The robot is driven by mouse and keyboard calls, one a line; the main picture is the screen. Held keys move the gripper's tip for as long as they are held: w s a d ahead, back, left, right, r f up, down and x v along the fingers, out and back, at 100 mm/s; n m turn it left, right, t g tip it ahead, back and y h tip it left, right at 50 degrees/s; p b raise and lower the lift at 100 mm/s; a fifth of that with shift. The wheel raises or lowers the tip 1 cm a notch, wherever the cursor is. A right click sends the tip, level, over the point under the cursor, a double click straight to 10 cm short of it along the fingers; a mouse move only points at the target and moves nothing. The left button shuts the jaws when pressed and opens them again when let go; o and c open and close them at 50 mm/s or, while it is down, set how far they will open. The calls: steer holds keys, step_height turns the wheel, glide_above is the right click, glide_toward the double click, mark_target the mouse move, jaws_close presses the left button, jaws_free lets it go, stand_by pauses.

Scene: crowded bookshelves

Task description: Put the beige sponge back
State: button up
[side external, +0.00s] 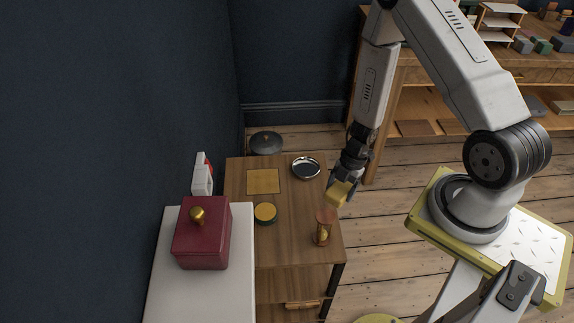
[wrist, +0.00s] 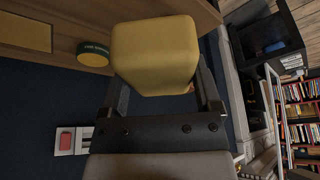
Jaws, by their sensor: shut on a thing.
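The beige sponge (side external: 337,194) is a yellowish block held in my gripper (side external: 344,187), above the right edge of the small wooden cabinet top (side external: 285,198). In the wrist view the sponge (wrist: 155,55) fills the space between the two fingers of my gripper (wrist: 162,85). My gripper is shut on it. A flat yellow-tan square (side external: 263,181) lies on the back left of the cabinet top; it also shows in the wrist view (wrist: 25,33).
An hourglass (side external: 322,229) stands just below the sponge. A round yellow-topped tin (side external: 265,212) and a metal dish (side external: 306,167) are on the cabinet. A red box (side external: 203,234) stands on the white surface at left. Shelves (side external: 450,72) stand behind.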

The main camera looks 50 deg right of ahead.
glide_above(317, 204)
steer(key=d, duration=0.1)
steer(key=f, duration=0.6)
steer(key=shift+s+d+f, duration=0.1)
steer(key=shift+s, duration=0.15)
steer(key=shift+w+f, duration=0.25)
steer(key=shift+f, duration=1.55)
steer(key=shift+f, duration=0.15)
steer(key=o, duration=0.9)
steer(key=shift+r, duration=0.2)
steer(key=v, duration=1.2)
